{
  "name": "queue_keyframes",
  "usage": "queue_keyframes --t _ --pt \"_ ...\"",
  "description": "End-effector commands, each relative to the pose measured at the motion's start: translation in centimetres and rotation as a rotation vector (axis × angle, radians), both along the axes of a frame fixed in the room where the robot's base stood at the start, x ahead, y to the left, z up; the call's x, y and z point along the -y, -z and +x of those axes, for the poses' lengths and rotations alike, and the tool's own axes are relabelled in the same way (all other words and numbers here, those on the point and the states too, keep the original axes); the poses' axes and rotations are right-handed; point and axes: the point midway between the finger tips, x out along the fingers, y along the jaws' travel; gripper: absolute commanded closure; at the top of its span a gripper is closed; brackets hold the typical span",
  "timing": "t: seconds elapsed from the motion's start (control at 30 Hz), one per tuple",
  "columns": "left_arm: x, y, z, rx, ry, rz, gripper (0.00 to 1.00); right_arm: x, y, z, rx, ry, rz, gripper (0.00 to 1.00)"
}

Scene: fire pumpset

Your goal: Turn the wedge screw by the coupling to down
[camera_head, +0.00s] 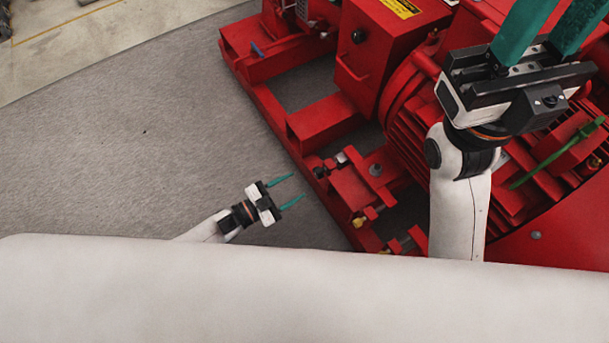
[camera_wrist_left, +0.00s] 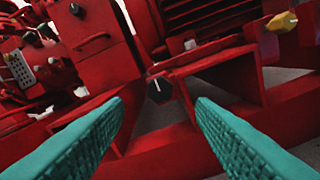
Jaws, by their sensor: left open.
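A small dark screw head or knob (camera_head: 320,171) sticks out at the near side of the red pump frame, and I take it for the wedge screw. In the left wrist view a dark knob (camera_wrist_left: 158,90) shows beyond and between the fingertips; its turn position is too small to read. My left gripper (camera_head: 298,185) is open and empty, its teal fingers pointing at the frame, just short of the knob. In the left wrist view the left gripper (camera_wrist_left: 160,102) has nothing between its fingers. My right gripper (camera_head: 548,25) is above the motor, its fingers apart, tips cut off by the frame's top edge.
The red base frame (camera_head: 278,122) runs diagonally, with a red box housing (camera_head: 372,50) above it. The finned motor (camera_head: 408,115) stands at right. Brass-coloured fittings (camera_head: 365,216) stick out lower along the frame. Grey floor (camera_head: 150,140) at left is clear.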

Motion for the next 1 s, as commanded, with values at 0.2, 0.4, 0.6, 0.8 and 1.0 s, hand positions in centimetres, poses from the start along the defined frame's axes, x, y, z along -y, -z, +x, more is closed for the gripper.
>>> queue_keyframes --t 0.2,0.4,0.6,0.8,1.0 --pt "-3.3 -0.1 -2.4 -0.003 -0.001 0.002 0.49 0.1 0.4 0.2 -0.038 -0.002 0.004 0.64" --pt "-4.5 0.0 -3.2 -0.001 -0.002 0.001 0.49 0.1 0.7 0.2 -0.049 -0.004 0.006 0.64" --pt "-4.6 0.0 -3.3 0.0 -0.001 0.0 0.49 0.1 0.7 0.2 -0.049 -0.004 0.006 0.64" --pt "-4.6 0.0 -3.3 -0.001 -0.001 0.0 0.49 0.1 0.7 0.2 -0.049 -0.004 0.006 0.64" --pt "-4.5 -0.1 -3.3 0.001 -0.001 -0.003 0.49 0.1 0.7 0.2 -0.048 -0.004 0.006 0.64"
